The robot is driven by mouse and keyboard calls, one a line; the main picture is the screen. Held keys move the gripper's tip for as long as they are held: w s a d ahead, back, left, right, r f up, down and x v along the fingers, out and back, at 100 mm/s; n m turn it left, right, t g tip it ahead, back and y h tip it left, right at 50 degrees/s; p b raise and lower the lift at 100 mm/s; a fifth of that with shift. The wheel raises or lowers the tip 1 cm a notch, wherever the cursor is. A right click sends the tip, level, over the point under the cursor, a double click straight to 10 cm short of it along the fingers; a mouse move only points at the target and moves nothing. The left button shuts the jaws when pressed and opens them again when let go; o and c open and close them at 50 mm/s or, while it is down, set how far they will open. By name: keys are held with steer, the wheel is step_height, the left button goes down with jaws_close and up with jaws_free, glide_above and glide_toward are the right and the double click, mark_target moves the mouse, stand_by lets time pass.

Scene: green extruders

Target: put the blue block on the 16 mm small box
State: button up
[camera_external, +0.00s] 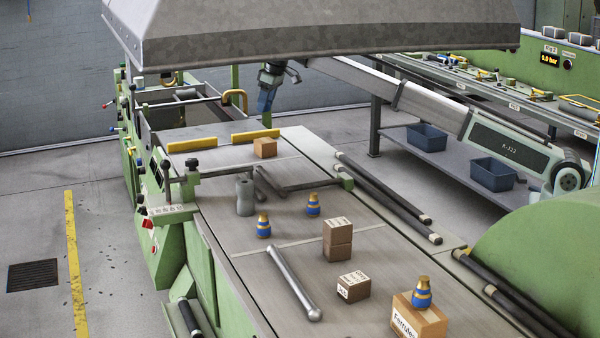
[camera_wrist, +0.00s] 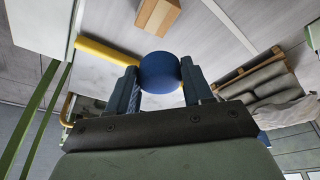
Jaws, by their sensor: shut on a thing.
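My gripper (camera_external: 266,101) hangs above the far end of the machine bed, under the grey hood. In the wrist view its two blue fingers (camera_wrist: 159,78) are shut on a rounded blue block (camera_wrist: 159,70). In the outside view the block cannot be told apart from the blue fingers.
A plain cardboard box (camera_external: 265,147) sits by two yellow bars (camera_external: 255,135); a box shows in the wrist view (camera_wrist: 158,14). Blue-and-gold bottles (camera_external: 263,225), a grey cylinder (camera_external: 244,196), a metal rod (camera_external: 292,283) and a Ferrules box (camera_external: 430,320) also occupy the bed. The hood (camera_external: 310,30) hangs above.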

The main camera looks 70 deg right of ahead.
mark_target(264, 140)
steer(key=shift+f, duration=5)
steer(key=shift+f, duration=0.15)
steer(key=o, duration=1)
steer(key=shift+o, duration=0.2)
steer(key=v, duration=1.2)
steer(key=shift+s, duration=0.1)
